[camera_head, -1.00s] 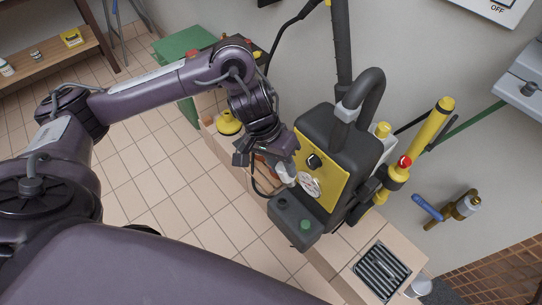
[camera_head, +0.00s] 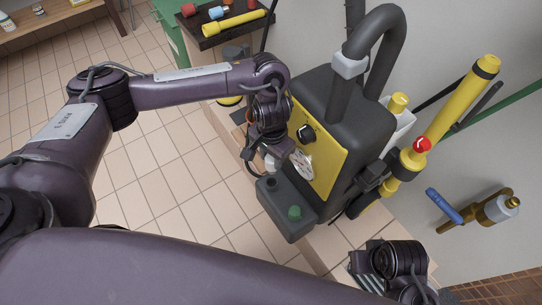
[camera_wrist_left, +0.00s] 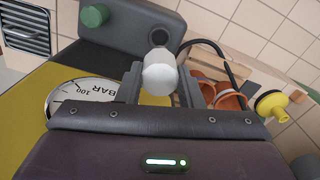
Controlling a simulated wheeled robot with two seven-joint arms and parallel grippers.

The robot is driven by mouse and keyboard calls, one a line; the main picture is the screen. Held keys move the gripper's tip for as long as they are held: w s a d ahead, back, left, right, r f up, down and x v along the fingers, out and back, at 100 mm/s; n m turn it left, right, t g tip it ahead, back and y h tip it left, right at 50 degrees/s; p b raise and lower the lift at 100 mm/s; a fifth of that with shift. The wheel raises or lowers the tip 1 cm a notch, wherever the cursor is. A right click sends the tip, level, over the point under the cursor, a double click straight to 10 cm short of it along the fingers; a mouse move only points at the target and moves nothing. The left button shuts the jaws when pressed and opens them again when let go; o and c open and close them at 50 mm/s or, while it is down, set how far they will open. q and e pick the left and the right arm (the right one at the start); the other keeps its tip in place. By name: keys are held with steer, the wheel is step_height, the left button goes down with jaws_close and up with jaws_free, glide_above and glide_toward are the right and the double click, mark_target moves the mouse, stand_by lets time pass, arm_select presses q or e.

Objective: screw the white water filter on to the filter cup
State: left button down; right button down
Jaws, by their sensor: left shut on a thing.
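My left gripper (camera_head: 258,160) is beside the yellow front of the machine (camera_head: 318,140). In the left wrist view my left gripper (camera_wrist_left: 160,88) is shut on the white water filter (camera_wrist_left: 160,70), a short white cylinder between its two fingers. In the head view only a bit of the white filter (camera_head: 271,163) shows under the gripper. A dark grey box (camera_wrist_left: 125,30) has a round dark opening (camera_wrist_left: 159,37), which may be the filter cup. The filter's end lies close to this opening; I cannot tell whether they touch. My right gripper (camera_head: 362,262) is at the lower right, its jaws unclear.
The grey box has a green cap (camera_head: 294,212). A pressure gauge (camera_head: 302,165) is on the yellow panel. A dark shelf (camera_head: 225,30) with a yellow torch-like thing stands at the back. A yellow pipe with a red valve (camera_head: 421,145) is on the right. Tiled floor lies open at left.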

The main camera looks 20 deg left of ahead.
mark_target(271, 168)
steer(key=shift+d, duration=0.1)
stand_by(0.3)
